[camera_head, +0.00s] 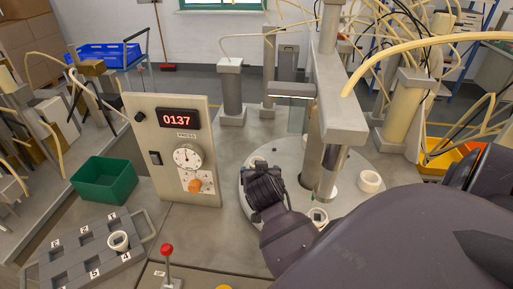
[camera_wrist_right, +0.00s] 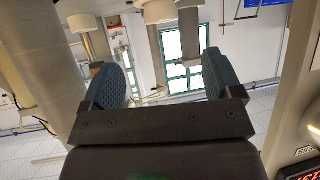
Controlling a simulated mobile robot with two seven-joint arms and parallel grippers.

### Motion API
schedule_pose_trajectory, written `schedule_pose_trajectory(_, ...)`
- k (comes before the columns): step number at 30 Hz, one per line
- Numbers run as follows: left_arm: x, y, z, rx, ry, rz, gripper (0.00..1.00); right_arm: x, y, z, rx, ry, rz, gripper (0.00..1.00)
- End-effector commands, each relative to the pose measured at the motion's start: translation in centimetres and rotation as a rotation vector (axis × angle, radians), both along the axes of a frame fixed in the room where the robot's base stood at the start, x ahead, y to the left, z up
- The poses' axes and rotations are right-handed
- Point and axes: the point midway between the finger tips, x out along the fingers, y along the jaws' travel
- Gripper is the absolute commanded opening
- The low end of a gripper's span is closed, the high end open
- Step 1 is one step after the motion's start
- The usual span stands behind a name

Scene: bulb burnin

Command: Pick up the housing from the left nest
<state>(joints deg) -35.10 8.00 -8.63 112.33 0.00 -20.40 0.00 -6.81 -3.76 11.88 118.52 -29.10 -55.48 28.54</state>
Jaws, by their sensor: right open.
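My right gripper (camera_head: 262,185) is over the left part of the round turntable (camera_head: 345,200) in the head view. The wrist view shows its two dark pads (camera_wrist_right: 160,82) apart with nothing between them. A white cup-like part (camera_head: 118,241) sits in the grey numbered tray (camera_head: 65,251) at the left. I cannot tell which is the housing; the gripper hides some of the turntable's left side. My left gripper is out of view.
A metal column with an overhanging head (camera_head: 338,115) stands over the turntable, close to my right gripper. A panel with a red display and dial (camera_head: 172,140) stands left of it.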

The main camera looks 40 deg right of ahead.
Motion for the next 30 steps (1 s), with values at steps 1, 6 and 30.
schedule_pose_trajectory(1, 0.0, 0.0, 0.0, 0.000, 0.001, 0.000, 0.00, 0.3, -0.3, -0.2, -0.001, 0.000, 0.000, 0.85)
schedule_pose_trajectory(6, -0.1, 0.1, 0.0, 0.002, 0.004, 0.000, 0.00, 1.9, -1.6, -1.3, -0.002, 0.002, 0.001, 0.85)
schedule_pose_trajectory(30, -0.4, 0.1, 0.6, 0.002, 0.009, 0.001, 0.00, 7.1, -5.8, -4.6, -0.001, 0.000, 0.000, 0.85)
